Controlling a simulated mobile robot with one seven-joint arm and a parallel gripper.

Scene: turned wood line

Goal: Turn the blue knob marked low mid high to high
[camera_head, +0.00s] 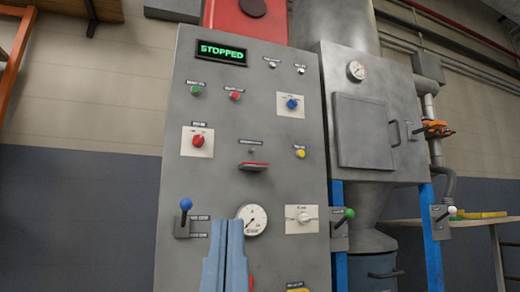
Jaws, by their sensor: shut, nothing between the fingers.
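The blue knob (292,103) sits on a pale square plate in the upper right of the grey control panel (225,130). The markings on the plate are too small to read, so I cannot tell which position it points to. My gripper (235,222) rises from the bottom edge, light blue-grey, with its two fingers together and nothing between them. It is well below and to the left of the blue knob in the picture, apart from it. It covers part of the panel's lower middle.
A green display (221,53) reads STOPPED. A red knob (198,141), a yellow button (300,153), a red-topped handle (254,166), a white dial knob (303,217), a round gauge (256,219) and a blue-ball lever (186,204) are on the panel. A green-ball lever (349,214) stands at right.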

